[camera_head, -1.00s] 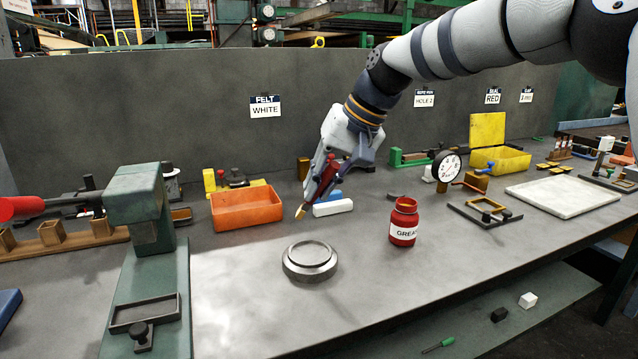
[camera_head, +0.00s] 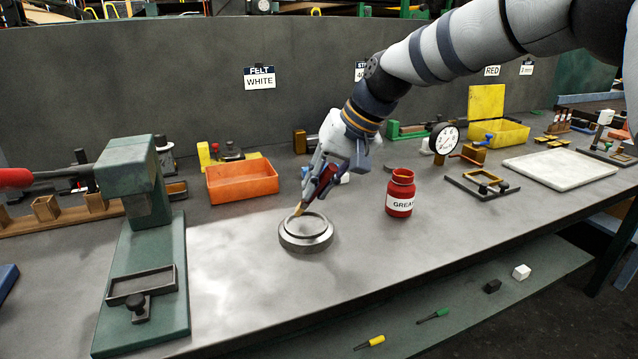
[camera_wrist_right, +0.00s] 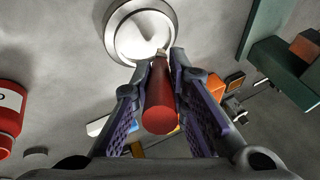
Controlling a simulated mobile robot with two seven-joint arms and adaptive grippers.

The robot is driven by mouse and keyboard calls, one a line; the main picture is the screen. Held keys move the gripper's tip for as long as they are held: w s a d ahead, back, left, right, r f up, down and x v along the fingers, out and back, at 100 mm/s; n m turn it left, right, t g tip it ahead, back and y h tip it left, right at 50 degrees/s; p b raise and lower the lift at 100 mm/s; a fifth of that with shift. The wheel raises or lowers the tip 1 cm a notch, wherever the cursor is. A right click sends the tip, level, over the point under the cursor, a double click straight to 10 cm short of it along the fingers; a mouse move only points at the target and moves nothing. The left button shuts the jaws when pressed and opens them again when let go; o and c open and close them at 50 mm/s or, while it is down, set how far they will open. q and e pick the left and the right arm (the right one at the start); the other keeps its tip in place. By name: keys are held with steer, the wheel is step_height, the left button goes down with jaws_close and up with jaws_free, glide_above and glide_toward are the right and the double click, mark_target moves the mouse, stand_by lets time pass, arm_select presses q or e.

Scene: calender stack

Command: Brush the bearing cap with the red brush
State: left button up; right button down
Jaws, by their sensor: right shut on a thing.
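The bearing cap (camera_head: 306,240) is a round grey metal ring lying flat on the bench. It also shows in the right wrist view (camera_wrist_right: 116,40). My right gripper (camera_head: 318,186) is shut on the red brush (camera_head: 325,182), whose handle shows between the fingers in the right wrist view (camera_wrist_right: 161,100). The brush is tilted, with its tan bristles pointing down at the far rim of the cap. The tip appears at or just above the rim; I cannot tell if it touches. My left gripper is not in view.
A red grease jar (camera_head: 400,193) stands right of the cap. An orange bin (camera_head: 242,186) is behind left, and a green press (camera_head: 140,250) stands at left. A dial gauge (camera_head: 443,140) and white plate (camera_head: 560,167) are further right. The bench in front of the cap is clear.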

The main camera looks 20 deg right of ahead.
steer(key=shift+f, duration=0.65)
